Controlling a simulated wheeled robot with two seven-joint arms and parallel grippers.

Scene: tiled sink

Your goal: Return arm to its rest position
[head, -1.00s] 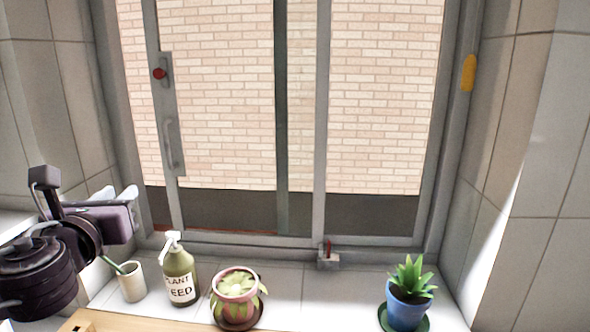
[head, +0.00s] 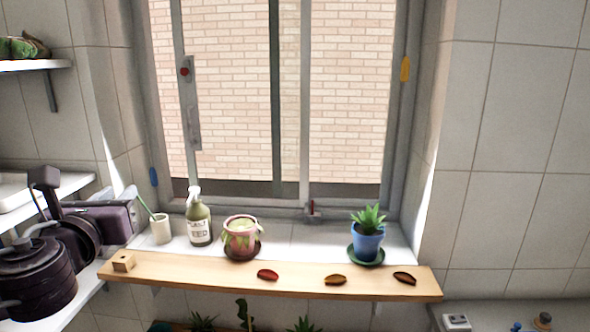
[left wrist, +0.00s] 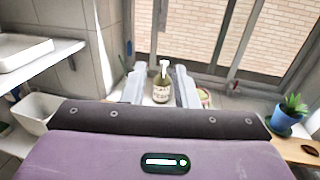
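My left arm comes in from the left in the head view, with its dark purple gripper (head: 130,205) beside the window sill, near the white cup. In the left wrist view, the two pale fingers of my left gripper (left wrist: 161,80) stand apart. Nothing is held between them. The plant feed bottle (left wrist: 161,88) shows beyond the gap, and it stands upright on the sill in the head view (head: 199,222). My right gripper is in neither view.
A wooden plank (head: 210,274) in front of the sill bears several small items. The white cup (head: 161,229), a pink potted plant (head: 240,240) and a blue potted plant (head: 367,243) stand behind it. White shelves (head: 30,66) are at left.

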